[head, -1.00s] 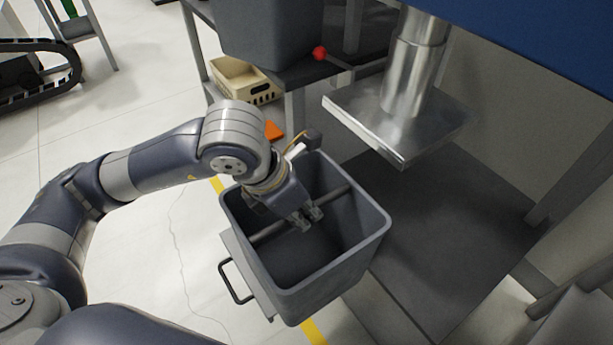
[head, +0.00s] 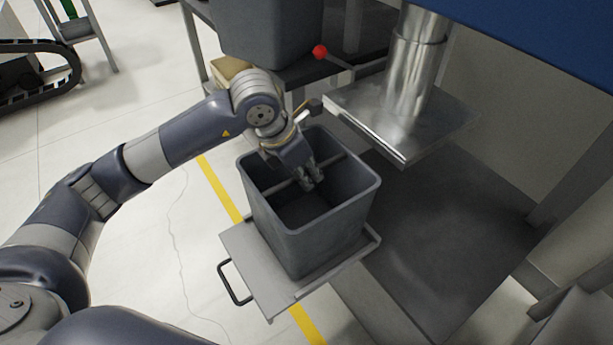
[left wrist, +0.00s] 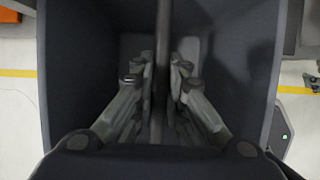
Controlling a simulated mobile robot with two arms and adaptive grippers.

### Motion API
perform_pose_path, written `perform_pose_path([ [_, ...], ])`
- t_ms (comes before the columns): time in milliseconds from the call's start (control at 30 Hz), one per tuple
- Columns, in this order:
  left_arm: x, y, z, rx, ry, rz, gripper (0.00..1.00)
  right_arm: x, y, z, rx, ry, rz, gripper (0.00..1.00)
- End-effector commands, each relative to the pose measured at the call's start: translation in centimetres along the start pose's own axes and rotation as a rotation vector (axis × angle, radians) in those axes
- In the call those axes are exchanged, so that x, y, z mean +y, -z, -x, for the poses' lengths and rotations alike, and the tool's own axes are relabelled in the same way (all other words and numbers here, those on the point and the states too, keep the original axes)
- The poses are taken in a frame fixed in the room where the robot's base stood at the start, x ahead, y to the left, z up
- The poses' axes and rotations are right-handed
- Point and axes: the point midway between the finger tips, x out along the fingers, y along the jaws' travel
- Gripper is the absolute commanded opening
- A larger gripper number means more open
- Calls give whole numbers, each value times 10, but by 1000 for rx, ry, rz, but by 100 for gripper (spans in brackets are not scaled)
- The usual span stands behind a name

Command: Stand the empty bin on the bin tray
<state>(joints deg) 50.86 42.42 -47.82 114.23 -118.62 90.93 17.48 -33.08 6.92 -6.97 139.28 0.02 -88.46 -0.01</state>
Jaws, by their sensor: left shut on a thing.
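The empty grey bin (head: 305,235) is upright and open at the top, with a bar (head: 281,187) across its inside. My left gripper (head: 312,181) reaches into the bin and is shut on that bar. The left wrist view also shows the gripper (left wrist: 160,85) with its fingers on both sides of the bar, and the bin floor below is bare. The bin tray (head: 257,272) is a light grey plate with a black handle (head: 234,283). The bin is over the tray's back part; I cannot tell whether it touches. My right gripper is not in view.
A press with a metal plate (head: 400,125) overhangs a dark base (head: 440,230) right of the bin. Another grey bin (head: 265,30) stands on a dark table behind, near a red knob (head: 320,51). A cream crate (head: 231,70) is partly hidden by my arm.

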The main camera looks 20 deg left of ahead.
Motion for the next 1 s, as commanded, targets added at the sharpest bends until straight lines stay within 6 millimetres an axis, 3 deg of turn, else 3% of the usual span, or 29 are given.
perform_pose_path([
  [100,1,3,-9,-5,-1,1,0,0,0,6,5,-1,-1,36],
  [400,1,3,-10,-6,-3,1,0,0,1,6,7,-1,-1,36],
  [433,1,4,-11,-3,-2,1,19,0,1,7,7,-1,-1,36],
  [500,1,4,-11,-3,-2,1,32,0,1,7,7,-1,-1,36],
  [833,0,4,-10,-3,-2,1,32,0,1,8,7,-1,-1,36],
  [1000,2,3,9,-5,-6,0,32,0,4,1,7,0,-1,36],
])
